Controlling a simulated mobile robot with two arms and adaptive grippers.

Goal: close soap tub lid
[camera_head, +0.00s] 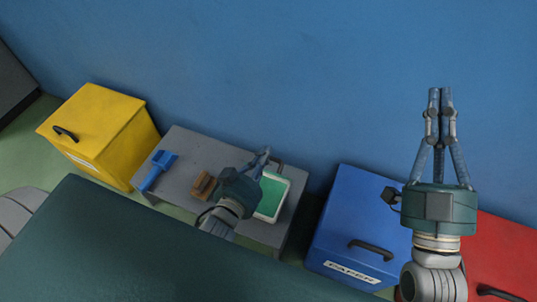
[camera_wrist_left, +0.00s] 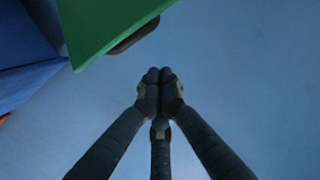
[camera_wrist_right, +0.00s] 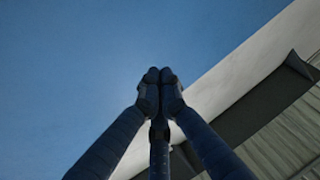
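The soap tub (camera_head: 286,199) sits on the right end of a grey bench; it has a pale rim and a green inside. A small brown handle (camera_head: 278,163) shows at its back edge. A green panel (camera_wrist_left: 100,22) with a dark handle (camera_wrist_left: 133,36) fills the upper left of the left wrist view; it looks like the raised lid. My left gripper (camera_head: 265,153) is at the tub's back left, fingertips together and empty, apart from the panel in the wrist view. My arm hides the tub's left side. My right gripper (camera_head: 440,92) is raised at the right, shut and empty.
A blue dustpan-like tool (camera_head: 158,170) and a brown brush-like block (camera_head: 202,184) lie on the grey bench (camera_head: 188,150). A yellow bin (camera_head: 100,125) stands left, a blue PAPER bin (camera_head: 355,215) and red bin (camera_head: 505,250) right. A blue wall (camera_head: 250,70) stands behind.

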